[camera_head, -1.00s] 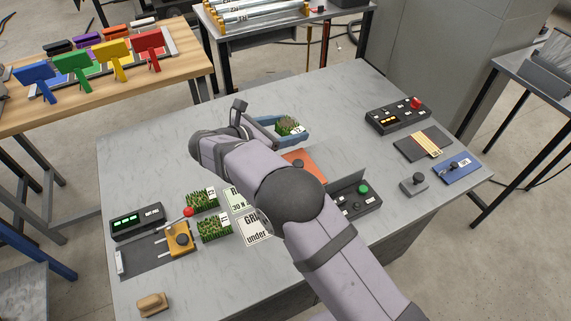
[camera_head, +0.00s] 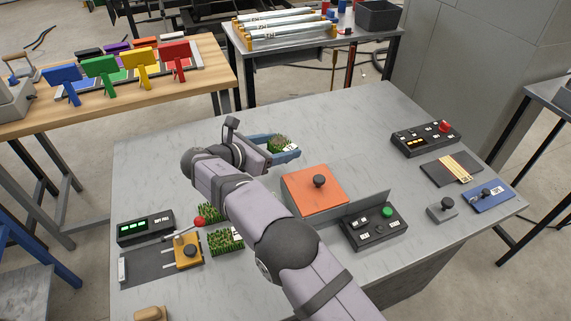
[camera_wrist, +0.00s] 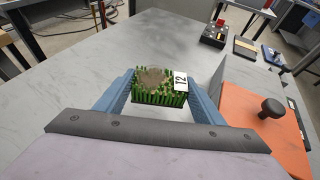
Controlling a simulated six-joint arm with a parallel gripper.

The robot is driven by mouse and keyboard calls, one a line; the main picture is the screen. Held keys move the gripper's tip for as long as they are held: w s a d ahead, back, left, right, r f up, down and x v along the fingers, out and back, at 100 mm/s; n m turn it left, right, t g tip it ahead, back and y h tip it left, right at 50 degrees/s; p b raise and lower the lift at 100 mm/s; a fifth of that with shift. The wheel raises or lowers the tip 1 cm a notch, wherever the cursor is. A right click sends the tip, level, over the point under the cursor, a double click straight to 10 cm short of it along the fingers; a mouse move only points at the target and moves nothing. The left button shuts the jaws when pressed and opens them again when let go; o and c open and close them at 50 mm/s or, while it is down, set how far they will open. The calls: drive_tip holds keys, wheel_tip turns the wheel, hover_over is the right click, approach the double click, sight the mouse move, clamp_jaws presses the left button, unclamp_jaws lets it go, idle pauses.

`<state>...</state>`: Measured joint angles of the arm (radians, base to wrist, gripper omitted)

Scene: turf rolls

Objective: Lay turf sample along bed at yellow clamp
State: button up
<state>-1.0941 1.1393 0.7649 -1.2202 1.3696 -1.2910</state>
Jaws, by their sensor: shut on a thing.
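My gripper (camera_wrist: 160,97) is shut on a turf sample (camera_wrist: 155,84), its blue fingers on either side of it. The sample is a green block with a brownish patch on top and a white label. It also shows in the head view (camera_head: 279,143), at the far side of the grey table. The yellow clamp (camera_head: 188,252) with a red-knobbed lever stands at the table's left, on a dark grey bed (camera_head: 146,264). Two other turf samples, a rear one (camera_head: 209,214) and a front one (camera_head: 226,241), lie right of the clamp, partly behind my arm.
A black box with green lights (camera_head: 146,228) stands behind the bed. An orange plate with a black knob (camera_head: 315,190) and a button box (camera_head: 375,226) are right of my arm. A control box (camera_head: 425,139) is at far right.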

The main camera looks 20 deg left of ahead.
sight(280, 171)
drive_tip(key=shift+f+p, duration=0.35)
drive_tip(key=shift+f, duration=2.75)
drive_tip(key=shift+f, duration=0.2)
drive_tip(key=o, duration=0.9)
drive_tip(key=shift+c, duration=0.2)
